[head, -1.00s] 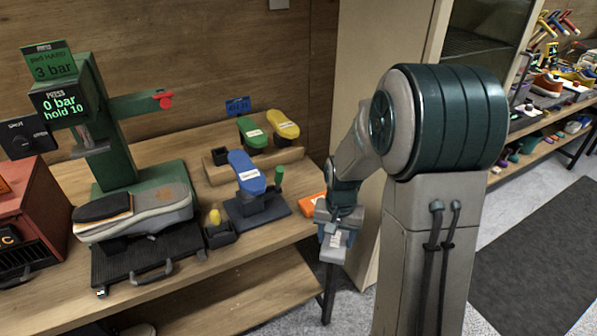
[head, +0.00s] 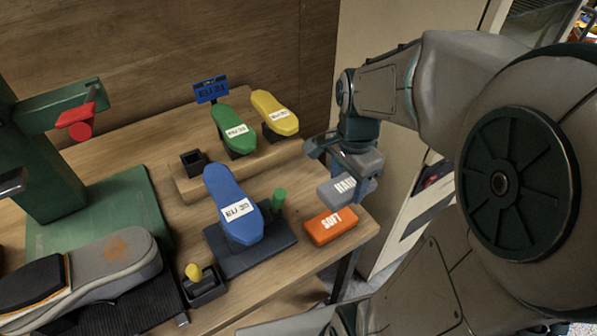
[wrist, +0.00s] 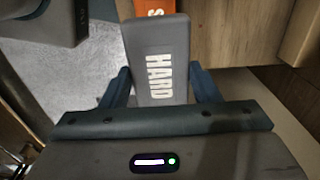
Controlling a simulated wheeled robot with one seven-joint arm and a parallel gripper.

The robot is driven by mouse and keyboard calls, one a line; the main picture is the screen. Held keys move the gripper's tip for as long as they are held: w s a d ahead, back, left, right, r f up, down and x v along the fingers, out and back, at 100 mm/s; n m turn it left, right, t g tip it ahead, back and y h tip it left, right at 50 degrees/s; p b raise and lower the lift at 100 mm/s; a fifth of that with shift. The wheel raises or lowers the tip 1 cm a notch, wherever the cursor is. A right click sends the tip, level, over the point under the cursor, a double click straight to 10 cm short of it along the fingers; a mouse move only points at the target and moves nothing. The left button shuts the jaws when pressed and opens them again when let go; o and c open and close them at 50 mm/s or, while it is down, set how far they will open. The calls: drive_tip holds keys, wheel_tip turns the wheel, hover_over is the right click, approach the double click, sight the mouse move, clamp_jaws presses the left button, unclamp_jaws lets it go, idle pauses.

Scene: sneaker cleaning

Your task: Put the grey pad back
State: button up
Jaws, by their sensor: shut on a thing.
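The grey pad (head: 338,190), marked HARD, is held in my gripper (head: 340,160) above the right end of the workbench. In the wrist view the grey pad (wrist: 157,60) sits between the two dark fingers of my gripper (wrist: 160,88), its lettering facing the camera. The orange pad (head: 331,226), marked SOFT, lies on the bench top close to the held pad, just below it in the head view. Part of the orange pad (wrist: 153,7) also shows at the top edge of the wrist view, beyond the grey pad.
A blue last (head: 231,198) on a dark stand is left of the pads, beside a green peg (head: 279,199). Green (head: 233,126) and yellow (head: 268,110) lasts stand on a wooden step behind. A sneaker (head: 110,265) and green press (head: 40,150) are at left. The bench's right edge is close.

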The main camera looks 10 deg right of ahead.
hover_over(306, 196)
wheel_tip(306, 196, down, 6)
drive_tip(key=shift+f, duration=2.25)
drive_tip(key=shift+f, duration=0.15)
drive_tip(key=o, duration=1.2)
drive_tip(key=shift+c, duration=0.2)
